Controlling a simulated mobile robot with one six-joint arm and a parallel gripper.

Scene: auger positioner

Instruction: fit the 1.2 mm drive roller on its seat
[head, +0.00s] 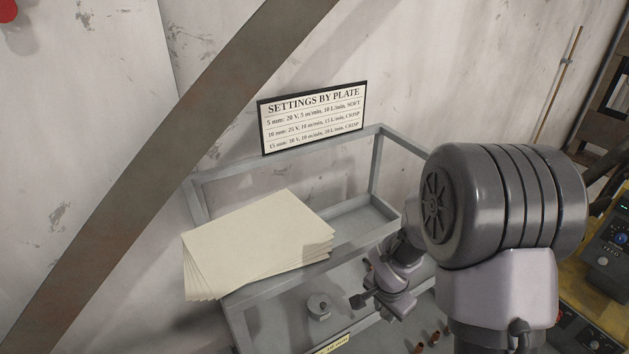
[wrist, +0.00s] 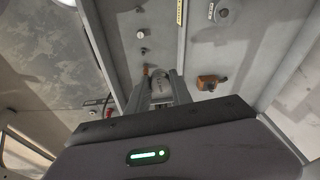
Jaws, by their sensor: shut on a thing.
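My gripper (wrist: 161,80) is shut on a grey, rounded piece (wrist: 161,90) that looks like a drive roller; its faint marking is too small to read. In the head view my gripper (head: 382,302) hangs over the front right of the grey shelf rack, and the held piece cannot be made out. Another grey roller-like piece (head: 318,306) with a small knob on top stands on the rack's lower shelf, left of my gripper. I cannot make out the roller's seat in either view.
A stack of cream sheets (head: 255,240) lies on the grey rack (head: 375,215), overhanging its left side. A settings sign (head: 312,117) hangs behind. Small copper parts (head: 435,338) stand below my arm. An orange-brown part (wrist: 210,81) lies right of my gripper. A control panel (head: 610,245) stands far right.

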